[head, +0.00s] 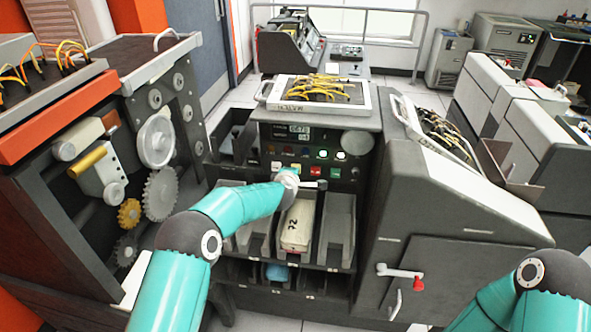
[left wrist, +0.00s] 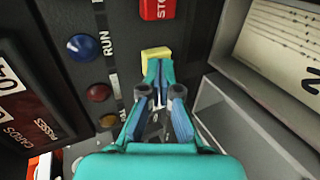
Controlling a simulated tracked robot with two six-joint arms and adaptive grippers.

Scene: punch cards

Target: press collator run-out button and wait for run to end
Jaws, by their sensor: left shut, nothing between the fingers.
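The collator (head: 360,118) stands in the middle of the head view, with its control panel facing me. A yellow button (left wrist: 156,54) is on the panel in the left wrist view, and it shows small in the head view (head: 296,168). My left gripper (left wrist: 158,72) is shut and empty, with its fingertips at the yellow button. I cannot tell whether they touch or press it. The button's label is mostly hidden by the fingers. A red STOP button (left wrist: 159,8) is beside it. On the panel, a green lamp (head: 323,154) and a white lamp (head: 340,155) look lit. My right gripper is out of view.
Card pockets line the collator below the panel; one holds a pale card deck (head: 299,222) marked 72. A geared machine (head: 110,150) stands at the left. A sloped cabinet with a red-knobbed crank (head: 410,277) stands at the right.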

